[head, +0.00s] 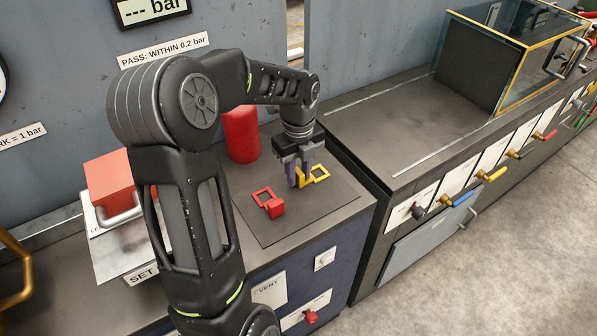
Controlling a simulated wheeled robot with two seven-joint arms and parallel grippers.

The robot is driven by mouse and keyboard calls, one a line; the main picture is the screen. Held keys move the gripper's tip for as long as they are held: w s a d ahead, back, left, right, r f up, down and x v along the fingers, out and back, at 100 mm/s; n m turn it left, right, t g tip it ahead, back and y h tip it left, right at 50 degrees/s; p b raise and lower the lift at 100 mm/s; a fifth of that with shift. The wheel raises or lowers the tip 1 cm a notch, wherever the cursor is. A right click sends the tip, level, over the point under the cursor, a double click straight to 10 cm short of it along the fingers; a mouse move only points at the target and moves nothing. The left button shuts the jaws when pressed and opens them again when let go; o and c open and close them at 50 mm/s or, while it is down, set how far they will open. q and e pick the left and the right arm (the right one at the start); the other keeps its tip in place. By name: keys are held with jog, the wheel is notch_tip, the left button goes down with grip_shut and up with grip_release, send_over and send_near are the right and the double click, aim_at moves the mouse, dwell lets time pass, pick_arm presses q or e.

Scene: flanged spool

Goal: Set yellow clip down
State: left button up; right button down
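The yellow clip (321,173) is at the dark mat on the grey bench top, with its square loop pointing right. My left gripper (299,180) points down from above, its fingers on either side of the clip's body and appearing closed on it. The fingers hide part of the body. The clip is at or very near the mat surface; I cannot tell whether it touches. A red clip (275,208) lies on the mat (262,232) to the left and nearer. My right gripper is not in view.
A red cylinder (241,135) stands behind the mat. A red block (112,180) sits on a metal box at the left. A second bench (400,120) with a glass-sided case (545,60) is at the right. The mat's front and right parts are clear.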

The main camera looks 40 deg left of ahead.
pick_arm(q)
jog(key=shift+o, duration=0.7)
jog(key=shift+r, duration=0.25)
notch_tip(320, 180, up, 12)
jog(key=shift+f, duration=0.1)
